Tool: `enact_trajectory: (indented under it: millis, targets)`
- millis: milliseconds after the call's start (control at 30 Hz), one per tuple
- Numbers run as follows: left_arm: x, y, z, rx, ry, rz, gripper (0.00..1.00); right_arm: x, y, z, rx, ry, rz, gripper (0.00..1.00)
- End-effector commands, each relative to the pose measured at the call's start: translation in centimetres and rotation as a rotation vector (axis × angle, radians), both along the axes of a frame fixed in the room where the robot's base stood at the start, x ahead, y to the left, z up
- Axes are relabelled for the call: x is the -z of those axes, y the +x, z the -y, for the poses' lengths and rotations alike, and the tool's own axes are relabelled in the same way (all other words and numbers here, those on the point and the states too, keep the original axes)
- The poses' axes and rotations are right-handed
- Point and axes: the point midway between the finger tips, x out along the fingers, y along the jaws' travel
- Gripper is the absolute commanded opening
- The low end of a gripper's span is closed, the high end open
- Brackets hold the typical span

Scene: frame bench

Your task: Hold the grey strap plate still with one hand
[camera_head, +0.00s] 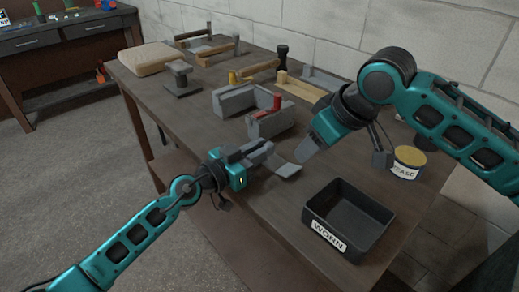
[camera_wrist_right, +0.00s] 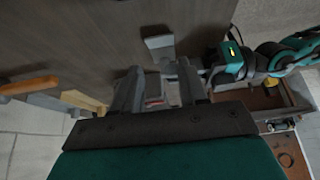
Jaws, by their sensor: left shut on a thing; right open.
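The grey strap plate (camera_head: 287,168) shows as a light grey flat piece at the tips of my left gripper (camera_head: 265,152). Its near end also shows in the right wrist view (camera_wrist_right: 159,42). My left gripper is shut on it, low over the bench; the fingers hide the held part. My right gripper (camera_head: 305,151) is open, with its fingers pointing down close to the right of the left gripper's tips. In the right wrist view, the open fingers of my right gripper (camera_wrist_right: 158,92) have a gap between them, and the left gripper (camera_wrist_right: 228,62) comes in from the right.
A black tray marked WORN (camera_head: 347,218) stands at the front right. A grease tin (camera_head: 408,162) is at the right. A beige pad (camera_head: 150,58) lies at the far left.

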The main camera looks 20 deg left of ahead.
Motion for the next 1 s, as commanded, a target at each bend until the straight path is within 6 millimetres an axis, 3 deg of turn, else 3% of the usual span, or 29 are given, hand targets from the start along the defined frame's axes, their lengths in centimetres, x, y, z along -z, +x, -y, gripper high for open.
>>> enact_trajectory:
  millis: [467,667,900,1000]
  targets:
    - [0.0,0.0,0.0,0.000,0.000,0.000,0.00,0.0,0.0,0.0,0.000,0.000,0.000,0.43]
    - [0.0,0.0,0.0,0.000,0.000,0.000,0.00,-0.2,0.4,-0.6,0.057,-0.010,-0.012,0.25]
    - [0.0,0.0,0.0,0.000,0.000,0.000,0.00,-0.9,1.7,-2.7,0.345,-0.050,-0.058,0.02]
    - [0.0,0.0,0.0,0.000,0.000,0.000,0.00,-1.1,1.9,-3.3,0.446,-0.061,-0.070,0.00]
